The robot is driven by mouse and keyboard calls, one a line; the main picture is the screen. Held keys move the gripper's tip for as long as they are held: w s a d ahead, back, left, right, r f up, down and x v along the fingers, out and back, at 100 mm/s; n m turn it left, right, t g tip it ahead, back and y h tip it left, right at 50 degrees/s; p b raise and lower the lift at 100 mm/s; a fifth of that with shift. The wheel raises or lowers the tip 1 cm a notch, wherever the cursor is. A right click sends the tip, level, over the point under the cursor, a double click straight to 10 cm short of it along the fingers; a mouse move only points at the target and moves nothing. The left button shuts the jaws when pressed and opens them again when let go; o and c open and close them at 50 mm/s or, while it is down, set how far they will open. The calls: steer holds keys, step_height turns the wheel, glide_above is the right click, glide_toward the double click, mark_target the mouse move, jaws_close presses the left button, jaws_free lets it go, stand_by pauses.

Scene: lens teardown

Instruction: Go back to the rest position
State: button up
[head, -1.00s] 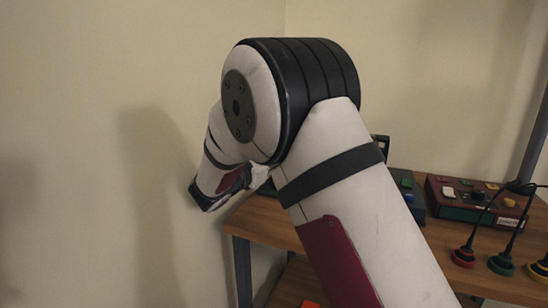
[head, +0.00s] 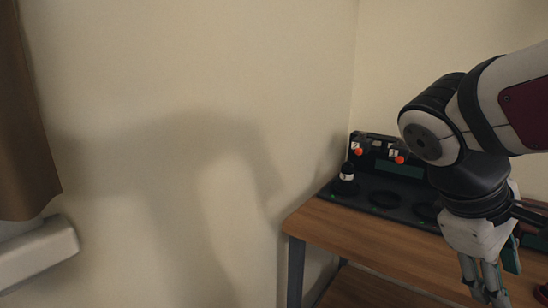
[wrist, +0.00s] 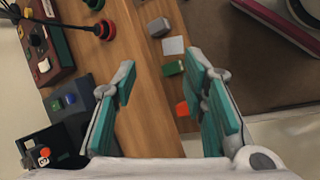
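My gripper (head: 488,288) hangs pointing down at the lower right of the head view, in front of the wooden table. In the wrist view my gripper (wrist: 162,75) has its two teal-padded fingers spread well apart, with nothing between them but a view of the table top below. My arm comes in from the right edge of the head view and bends down at the wrist. The task names no object.
In the wrist view a green block (wrist: 173,68), white card (wrist: 173,45), grey box (wrist: 158,27) and orange object (wrist: 182,108) lie near the table edge. A wall stands left.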

steer(key=s+a+f+m+y, duration=0.3)
steer(key=s+a, duration=0.2)
steer(key=s, duration=0.2)
steer(key=s+a+f+m+y, duration=0.2)
steer(key=s+a+m+y, duration=0.15)
steer(key=s+a, duration=0.3)
step_height(320, 180, up, 29)
steer(key=d+n+t+p, duration=0.1)
steer(key=t+p, duration=0.3)
steer(key=p, duration=2.3)
steer(key=shift+d+r+p, duration=0.2)
steer(key=shift+d+p, duration=0.15)
